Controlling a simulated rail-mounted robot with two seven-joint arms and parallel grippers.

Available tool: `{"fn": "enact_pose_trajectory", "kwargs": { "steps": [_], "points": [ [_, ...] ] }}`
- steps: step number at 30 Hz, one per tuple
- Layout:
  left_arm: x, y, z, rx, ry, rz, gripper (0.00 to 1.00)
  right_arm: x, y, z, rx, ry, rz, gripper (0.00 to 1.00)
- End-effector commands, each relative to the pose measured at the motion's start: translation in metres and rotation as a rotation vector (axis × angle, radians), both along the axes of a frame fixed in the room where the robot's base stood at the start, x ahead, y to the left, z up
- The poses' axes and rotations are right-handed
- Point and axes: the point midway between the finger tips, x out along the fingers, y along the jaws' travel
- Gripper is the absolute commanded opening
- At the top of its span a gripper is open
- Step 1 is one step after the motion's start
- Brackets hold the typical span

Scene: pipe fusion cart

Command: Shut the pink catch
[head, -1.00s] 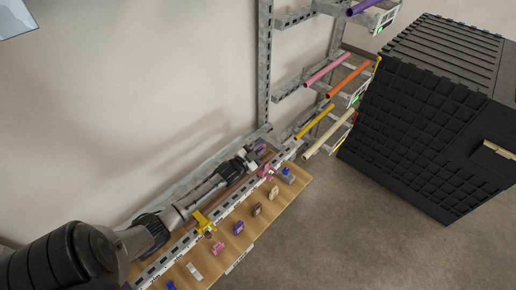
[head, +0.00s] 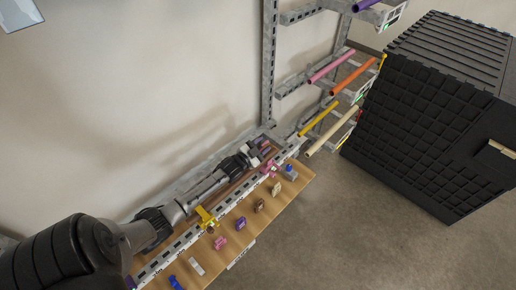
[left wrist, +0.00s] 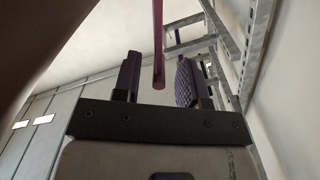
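The pink catch (head: 269,169) appears as a small pink piece at the far end of the white slotted rail on the wooden bench. My left gripper (head: 262,148) is low over the bench, just behind and left of this pink piece. In the left wrist view, its two dark fingers (left wrist: 158,82) stand apart. A magenta bar (left wrist: 158,40) hangs into the space between them, with a gap on each side. I cannot tell whether this bar is part of the catch. My right gripper is not in view.
A yellow clamp (head: 207,219) sits on the rail (head: 187,238) nearer me. Several small coloured blocks line the bench front (head: 258,228). A metal rack (head: 268,75) with coloured pipes stands behind, and a black crate (head: 420,120) stands at right. The floor in front is clear.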

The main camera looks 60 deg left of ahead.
Motion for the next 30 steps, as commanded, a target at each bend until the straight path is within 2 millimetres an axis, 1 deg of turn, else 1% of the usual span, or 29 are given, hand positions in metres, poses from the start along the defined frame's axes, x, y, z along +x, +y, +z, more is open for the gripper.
{"fn": "enact_pose_trajectory", "kwargs": {
  "steps": [5, 8, 15, 21, 27, 30],
  "points": [
    [-0.014, -0.003, -0.002, -0.001, 0.001, 0.0, 0.39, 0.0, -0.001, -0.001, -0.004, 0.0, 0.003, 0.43],
    [-0.031, -0.006, -0.001, 0.0, 0.002, 0.0, 0.39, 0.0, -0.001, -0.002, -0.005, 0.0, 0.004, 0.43],
    [-0.078, -0.015, -0.002, -0.001, 0.003, -0.001, 0.39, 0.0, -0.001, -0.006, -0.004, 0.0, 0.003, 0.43],
    [-0.11, -0.021, -0.002, -0.001, 0.003, 0.001, 0.39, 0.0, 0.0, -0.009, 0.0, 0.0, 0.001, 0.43],
    [-0.129, -0.024, -0.001, 0.001, 0.002, 0.001, 0.39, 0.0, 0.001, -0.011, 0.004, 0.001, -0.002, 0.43],
    [-0.133, -0.025, 0.0, 0.001, 0.002, 0.001, 0.39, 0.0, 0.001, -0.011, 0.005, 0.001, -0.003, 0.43]
  ]
}}
